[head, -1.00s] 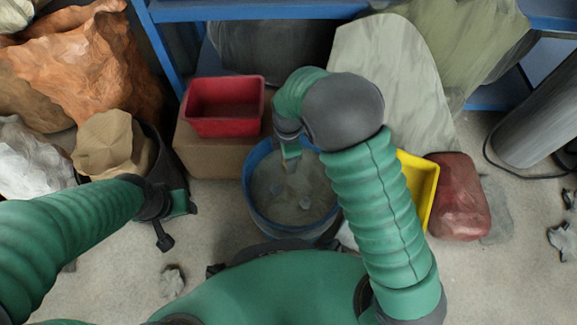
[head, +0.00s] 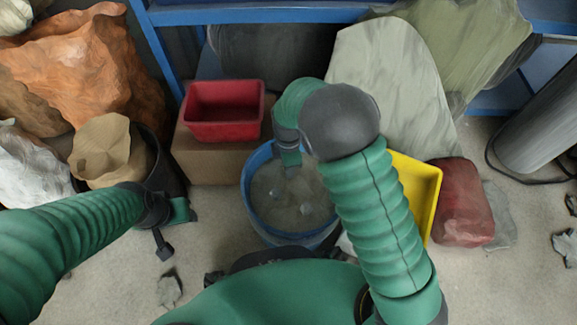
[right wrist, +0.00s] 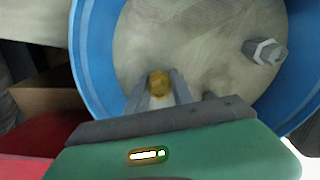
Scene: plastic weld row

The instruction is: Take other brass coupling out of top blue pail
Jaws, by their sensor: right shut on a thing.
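The blue pail (head: 249,207) stands on the floor at the middle of the head view; its blue wall (right wrist: 88,45) also shows in the right wrist view. My right gripper (head: 291,173) reaches down into the pail. In the right wrist view its two fingers are shut on a yellow brass coupling (right wrist: 158,83), which sits between the fingertips. A grey hex fitting (right wrist: 265,52) lies apart on the pail's bottom, to the right. My left gripper (head: 177,213) is at the left, clear of the pail; its fingers do not show clearly.
A red bin (head: 224,131) sits on a cardboard box (head: 205,160) left of the pail. A yellow bin (head: 426,190) and a red bundle (head: 465,203) stand to the right. A dark bucket (head: 172,170) is near my left gripper. Blue shelving (head: 250,12) runs behind.

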